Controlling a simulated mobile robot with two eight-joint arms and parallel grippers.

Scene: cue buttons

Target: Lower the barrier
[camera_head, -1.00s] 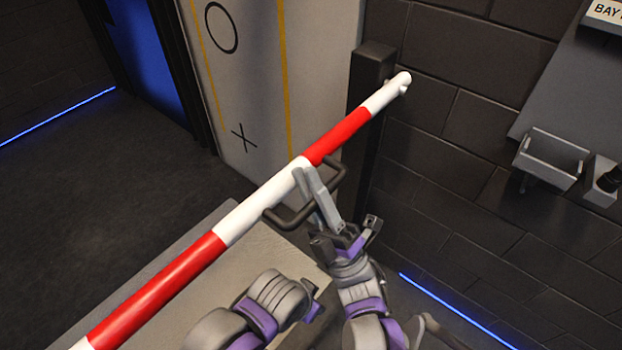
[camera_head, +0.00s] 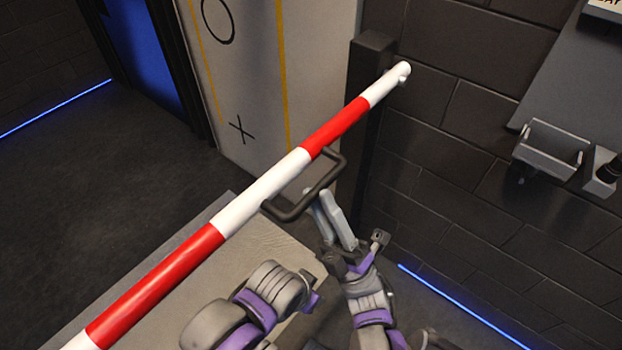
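The barrier is a red-and-white striped pole (camera_head: 262,200) running diagonally from the lower left up to a dark post (camera_head: 366,140) at the wall. A dark loop handle (camera_head: 291,213) sticks out from its near side, around the middle of the pole. My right gripper (camera_head: 321,197) is at the handle's outer bar, its two light grey fingers pointing up at it. The fingers appear apart, with the bar not clearly clamped. Whether a fingertip touches the bar is hard to tell.
A pale flat-topped surface (camera_head: 190,272) lies under the pole. A light panel (camera_head: 240,80) with a circle and a cross stands behind it. A grey tray (camera_head: 548,148) is mounted on the dark brick wall at right. Open dark floor lies at left.

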